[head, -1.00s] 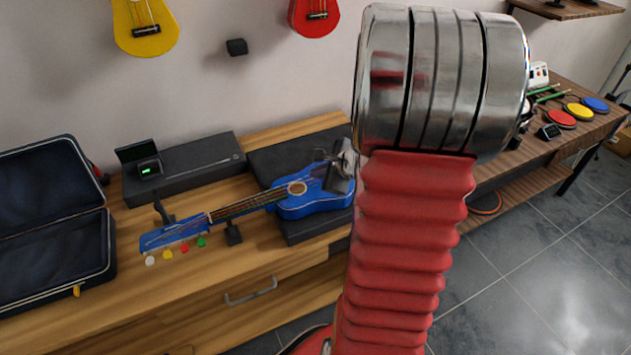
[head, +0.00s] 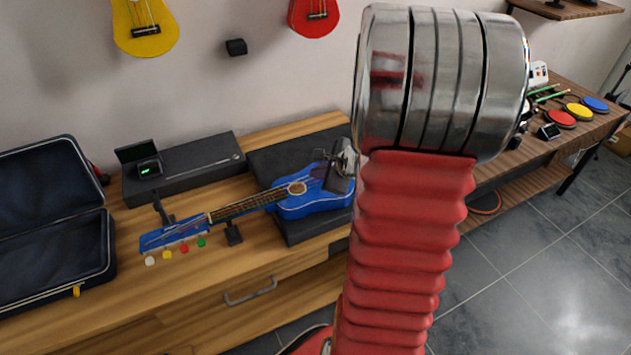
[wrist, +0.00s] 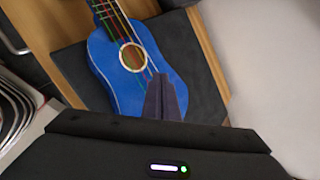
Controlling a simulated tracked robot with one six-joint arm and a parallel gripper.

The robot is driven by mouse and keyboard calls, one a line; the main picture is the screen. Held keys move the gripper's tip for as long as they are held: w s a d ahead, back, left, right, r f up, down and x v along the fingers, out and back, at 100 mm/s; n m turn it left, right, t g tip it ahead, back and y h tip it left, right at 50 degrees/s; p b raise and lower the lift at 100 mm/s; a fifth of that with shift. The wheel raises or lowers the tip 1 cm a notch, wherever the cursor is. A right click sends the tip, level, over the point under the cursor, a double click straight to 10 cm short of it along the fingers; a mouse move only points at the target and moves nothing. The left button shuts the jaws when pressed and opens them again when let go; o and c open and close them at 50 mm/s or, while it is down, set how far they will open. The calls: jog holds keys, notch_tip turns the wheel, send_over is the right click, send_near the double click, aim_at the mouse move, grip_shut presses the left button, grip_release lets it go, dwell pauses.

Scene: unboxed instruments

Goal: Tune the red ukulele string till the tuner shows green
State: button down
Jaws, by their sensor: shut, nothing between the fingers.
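The blue ukulele (head: 312,197) lies on a dark mat on the wooden cabinet, its neck pointing left. Its body also shows in the wrist view (wrist: 120,84). White, yellow, red and green tuning pegs line the near side of the headstock; the red peg (head: 184,249) is between yellow and green. The tuner (head: 148,168) stands on a black case behind the neck with a small green mark on its screen, too small to read. My gripper (head: 338,172) is over the right end of the ukulele body, far from the pegs. In the wrist view its fingers (wrist: 162,84) are shut and empty.
An open dark instrument case (head: 55,250) stands at the left. Black supports (head: 233,234) flank the neck. Yellow (head: 146,28) and red (head: 313,16) ukuleles hang on the wall. A side table (head: 555,140) with coloured pads is at the right. Bare wood lies in front of the pegs.

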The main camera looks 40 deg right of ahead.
jog(key=shift+f, duration=0.1)
dwell(0.7)
jog(key=shift+f, duration=0.25)
jog(key=shift+f, duration=0.3)
dwell(0.8)
jog(key=shift+r, duration=0.75)
notch_tip(320, 180, up, 5)
dwell(0.8)
jog(key=c, duration=2.5)
grip_release()
jog(key=shift+c, duration=0.2)
